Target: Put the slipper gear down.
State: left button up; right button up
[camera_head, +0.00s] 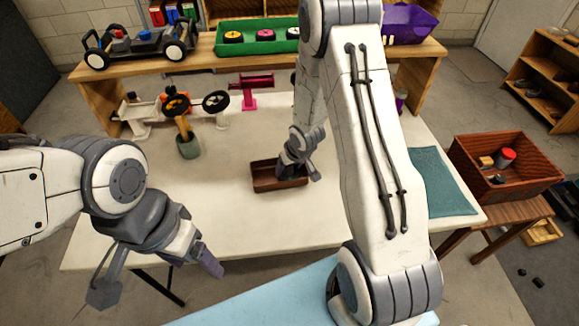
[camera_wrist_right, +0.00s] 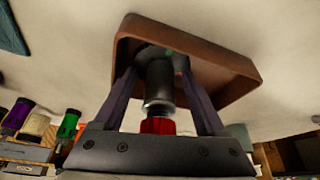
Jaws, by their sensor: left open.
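In the right wrist view a part I take as the slipper gear (camera_wrist_right: 160,82) has a dark disc, a grey shaft and a red end. Its disc spans the gap between the fingers of my right gripper (camera_wrist_right: 160,68), which appear closed on it. It is over or inside a shallow brown tray (camera_wrist_right: 225,62); whether it touches the tray floor is hidden. In the head view my right gripper (camera_head: 288,172) reaches into the brown tray (camera_head: 278,187), and the gear cannot be made out. My left gripper (camera_head: 160,280) is open and empty over the table's front left.
The white table (camera_head: 215,215) is clear around the tray. Behind it are a pink stand (camera_head: 250,88), a grey-green cup (camera_head: 188,147) and a white stand with wheels (camera_head: 150,110). A teal mat (camera_head: 440,180) lies right; a wooden crate (camera_head: 525,180) stands beyond it.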

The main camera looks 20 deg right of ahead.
jog(key=shift+r, duration=0.25)
jog(key=p+v, duration=0.5)
jog(key=v, duration=0.7)
jog(key=s+a+r+n+g, duration=0.1)
jog(key=s+a+r, duration=0.2)
jog(key=a+r, duration=0.25)
jog(key=s+a+r+n, duration=0.2)
jog(key=s+a+r, duration=0.2)
jog(key=a, duration=0.2)
jog(key=s+a+r+n+g, duration=0.1)
jog(key=s+a+r, duration=0.2)
jog(key=s, duration=0.5)
jog(key=s+a+r+n+g, duration=0.2)
jog(key=s+a+r, duration=0.1)
jog(key=s, duration=0.5)
jog(key=shift+s+a+n+g+y, duration=0.3)
jog(key=shift+s+a, duration=0.1)
jog(key=shift+a, duration=0.35)
jog(key=shift+r, duration=0.1)
